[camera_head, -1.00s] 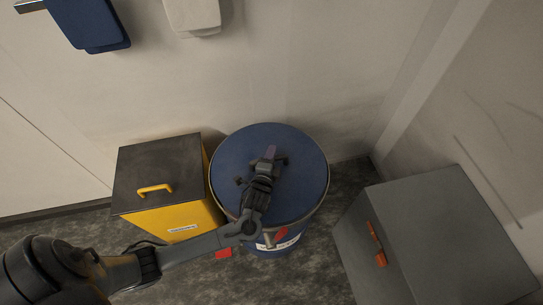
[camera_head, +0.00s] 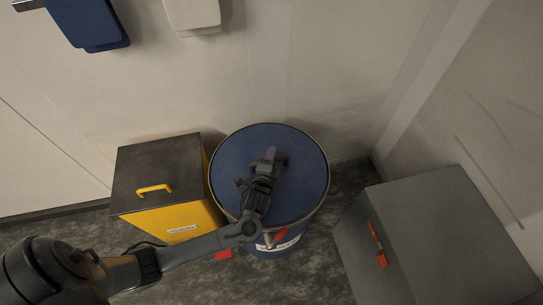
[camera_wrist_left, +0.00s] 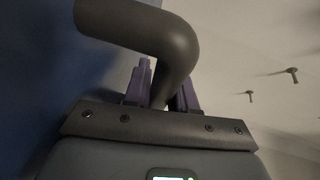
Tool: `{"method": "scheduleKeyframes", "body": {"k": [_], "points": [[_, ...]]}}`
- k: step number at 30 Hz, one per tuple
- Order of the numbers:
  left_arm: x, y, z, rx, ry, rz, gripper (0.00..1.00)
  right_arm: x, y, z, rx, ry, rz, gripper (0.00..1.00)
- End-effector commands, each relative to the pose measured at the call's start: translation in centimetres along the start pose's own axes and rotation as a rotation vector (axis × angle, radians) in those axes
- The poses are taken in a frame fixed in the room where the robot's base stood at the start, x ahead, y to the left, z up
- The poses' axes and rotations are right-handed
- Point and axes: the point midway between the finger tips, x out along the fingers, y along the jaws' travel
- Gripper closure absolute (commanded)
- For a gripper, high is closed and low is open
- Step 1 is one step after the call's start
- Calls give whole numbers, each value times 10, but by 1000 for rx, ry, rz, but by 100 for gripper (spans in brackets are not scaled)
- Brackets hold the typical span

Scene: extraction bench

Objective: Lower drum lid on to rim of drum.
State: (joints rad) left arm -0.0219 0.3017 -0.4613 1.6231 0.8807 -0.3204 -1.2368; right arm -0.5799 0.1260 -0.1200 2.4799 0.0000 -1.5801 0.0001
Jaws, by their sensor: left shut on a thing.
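The blue round drum lid (camera_head: 305,165) lies over the top of the blue drum (camera_head: 291,245), level as far as I can see. From above I cannot tell whether a gap is left between lid and rim. My left gripper (camera_head: 265,163) is over the middle of the lid. In the left wrist view its purple fingers (camera_wrist_left: 162,88) are shut on the dark bent bar of the lid handle (camera_wrist_left: 165,35). My right gripper is not in view.
A yellow bin (camera_head: 180,216) with a dark lid and yellow handle stands close on the drum's left. A grey box (camera_head: 440,230) with an orange latch stands to the right.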

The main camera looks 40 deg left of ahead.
Motion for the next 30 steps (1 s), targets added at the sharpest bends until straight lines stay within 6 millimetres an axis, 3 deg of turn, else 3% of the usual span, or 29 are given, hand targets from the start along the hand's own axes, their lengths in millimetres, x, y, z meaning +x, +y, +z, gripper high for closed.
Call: {"method": "scheduleKeyframes", "body": {"k": [10,11,17,30], "points": [[2,3,0,-3,0,-6,100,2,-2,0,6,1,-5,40],[2,3,0,-3,0,-6,73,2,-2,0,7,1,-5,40],[2,4,0,-2,0,-4,45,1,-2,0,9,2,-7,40],[-10,6,0,1,1,3,45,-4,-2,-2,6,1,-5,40]]}}
